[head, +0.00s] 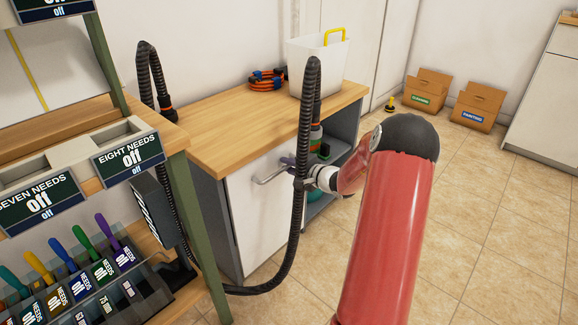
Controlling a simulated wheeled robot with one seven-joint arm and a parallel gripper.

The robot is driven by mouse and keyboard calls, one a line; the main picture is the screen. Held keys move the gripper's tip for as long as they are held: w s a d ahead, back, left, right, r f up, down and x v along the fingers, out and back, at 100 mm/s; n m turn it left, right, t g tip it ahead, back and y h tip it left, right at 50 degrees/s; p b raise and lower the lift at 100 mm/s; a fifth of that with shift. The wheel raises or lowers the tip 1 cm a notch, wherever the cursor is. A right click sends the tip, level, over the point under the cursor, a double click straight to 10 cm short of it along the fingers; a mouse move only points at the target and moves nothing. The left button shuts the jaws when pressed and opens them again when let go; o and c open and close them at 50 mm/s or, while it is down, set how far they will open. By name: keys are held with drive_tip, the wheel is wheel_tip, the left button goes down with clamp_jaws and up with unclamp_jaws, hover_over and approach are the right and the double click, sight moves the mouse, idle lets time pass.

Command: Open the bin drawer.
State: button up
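The bin drawer (254,222) has a tall white front under a wooden worktop. It looks shut, its front about flush with the grey cabinet. A metal bar handle (267,177) stands out from its upper part. My gripper (287,163) is at the right end of this handle, reached by my red arm coming from the lower right. A black ribbed hose hangs in front of the gripper and hides part of it. I cannot tell whether the fingers touch or close on the handle.
The black hose (302,135) loops down to the floor before the drawer. A white bucket (316,66) and an orange-and-black coil (267,79) stand on the worktop (225,115). A workbench with colourful-handled tools (83,237) is at left. Cardboard boxes (478,107) stand behind open tiled floor.

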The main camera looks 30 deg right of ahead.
clamp_jaws()
drive_tip(key=shift+s, duration=0.15)
drive_tip(key=f+b+v, duration=0.2)
drive_tip(key=b+v, duration=0.1)
drive_tip(key=v, duration=0.6)
drive_tip(key=f+b+v, duration=0.2)
drive_tip(key=b+v, duration=0.1)
drive_tip(key=v, duration=0.7)
drive_tip(key=s+f+b+v, duration=0.1)
drive_tip(key=b+v, duration=0.3)
drive_tip(key=v, duration=0.5)
drive_tip(key=shift+s+d+f, duration=0.25)
drive_tip(key=shift+s+f, duration=0.15)
drive_tip(key=shift+f, duration=0.1)
